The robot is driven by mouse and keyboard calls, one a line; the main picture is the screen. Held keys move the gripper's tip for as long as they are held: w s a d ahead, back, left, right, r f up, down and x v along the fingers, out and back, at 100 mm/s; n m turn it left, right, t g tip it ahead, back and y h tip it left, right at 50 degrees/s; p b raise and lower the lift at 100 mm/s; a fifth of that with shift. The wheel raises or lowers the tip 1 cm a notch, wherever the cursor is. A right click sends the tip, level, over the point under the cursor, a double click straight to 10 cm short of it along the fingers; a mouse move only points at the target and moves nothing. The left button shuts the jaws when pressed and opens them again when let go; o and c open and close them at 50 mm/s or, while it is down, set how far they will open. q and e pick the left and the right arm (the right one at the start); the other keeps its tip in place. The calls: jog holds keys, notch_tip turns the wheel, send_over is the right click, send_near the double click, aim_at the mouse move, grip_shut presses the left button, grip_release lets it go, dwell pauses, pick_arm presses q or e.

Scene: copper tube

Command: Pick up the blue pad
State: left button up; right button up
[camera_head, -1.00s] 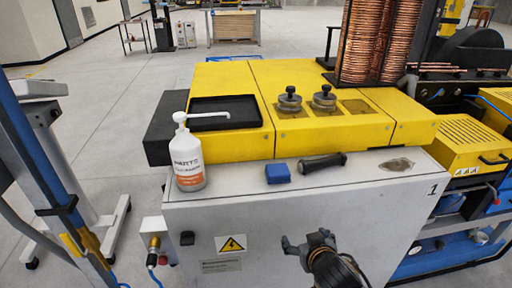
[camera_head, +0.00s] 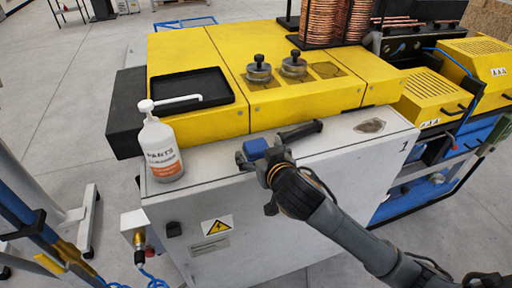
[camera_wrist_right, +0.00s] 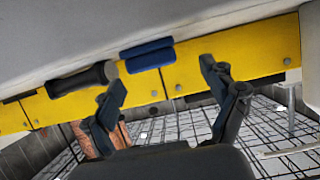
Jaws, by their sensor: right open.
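The blue pad (camera_head: 256,149) is a small folded block on the light grey cabinet top, just left of a black-handled tool. My right gripper (camera_head: 256,184) is open at the front edge of that top, close to the pad and slightly in front of it. In the right wrist view the pad (camera_wrist_right: 147,56) lies beyond the open fingertips (camera_wrist_right: 162,76), roughly between them sideways, with nothing held. I cannot tell whether a finger touches it. My left gripper is not in view.
The black-handled tool (camera_head: 299,131) lies just right of the pad. A white pump bottle (camera_head: 160,150) stands to the left on the cabinet top (camera_head: 215,158). The yellow machine (camera_head: 222,48) with a black tray (camera_head: 190,86) rises behind.

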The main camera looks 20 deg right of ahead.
aim_at(257, 145)
jog(key=shift+w+d+p, duration=0.15)
jog(key=shift+w+p, duration=0.25)
jog(key=shift+w, duration=0.1)
jog(key=x, duration=0.1)
jog(key=p+x, duration=0.1)
jog(key=x, duration=0.1)
jog(key=shift+w+d, duration=0.2)
jog(key=shift+d, duration=0.05)
jog(key=shift+w+f, duration=0.25)
jog(key=shift+w, duration=0.15)
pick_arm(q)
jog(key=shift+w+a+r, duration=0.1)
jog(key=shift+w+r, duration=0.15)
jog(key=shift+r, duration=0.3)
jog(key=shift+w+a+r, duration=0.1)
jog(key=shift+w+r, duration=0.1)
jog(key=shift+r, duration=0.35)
pick_arm(e)
jog(key=shift+c, duration=1)
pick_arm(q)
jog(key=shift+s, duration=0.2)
pick_arm(e)
jog(key=c, duration=0.9)
jog(key=shift+c, duration=0.2)
